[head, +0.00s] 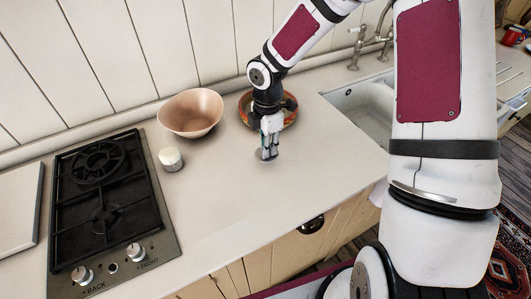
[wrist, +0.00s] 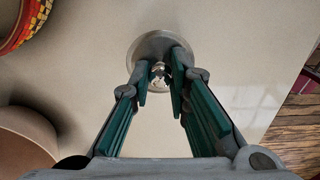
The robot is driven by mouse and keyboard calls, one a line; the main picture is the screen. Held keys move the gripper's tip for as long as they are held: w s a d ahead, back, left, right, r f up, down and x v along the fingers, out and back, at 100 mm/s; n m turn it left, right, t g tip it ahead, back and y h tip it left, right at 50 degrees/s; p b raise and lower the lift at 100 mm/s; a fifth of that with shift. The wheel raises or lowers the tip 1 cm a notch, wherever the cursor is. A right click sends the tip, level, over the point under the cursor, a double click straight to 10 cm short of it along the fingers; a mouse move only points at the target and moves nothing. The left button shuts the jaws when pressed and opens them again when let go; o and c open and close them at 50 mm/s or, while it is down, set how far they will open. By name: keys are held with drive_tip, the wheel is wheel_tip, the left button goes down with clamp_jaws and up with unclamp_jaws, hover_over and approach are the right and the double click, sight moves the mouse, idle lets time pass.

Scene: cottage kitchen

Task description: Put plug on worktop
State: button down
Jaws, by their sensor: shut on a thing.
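The plug (wrist: 146,46) is a round grey metal disc with a small knob in its middle, seen from above in the wrist view. My gripper (wrist: 160,75) is shut on the knob, one finger on each side. In the head view, my gripper (head: 268,154) points down at the pale worktop (head: 233,197), and the rim of the plug (head: 260,158) shows at the fingertips. The plug is flat and at or very close to the worktop surface; I cannot tell whether it touches. The fingers hide part of it.
A patterned bowl (head: 289,118) stands just behind my gripper. A pinkish bowl (head: 191,113), a white jar (head: 171,158) and a black gas hob (head: 103,205) are to the left. The sink (head: 363,108) is to the right. The worktop in front is clear.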

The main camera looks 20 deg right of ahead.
drive_tip(key=shift+w+a+f, duration=0.1)
drive_tip(key=shift+a, duration=0.05)
drive_tip(key=shift+f, duration=1.7)
drive_tip(key=shift+f, duration=0.15)
drive_tip(key=c, duration=1.5)
unclamp_jaws()
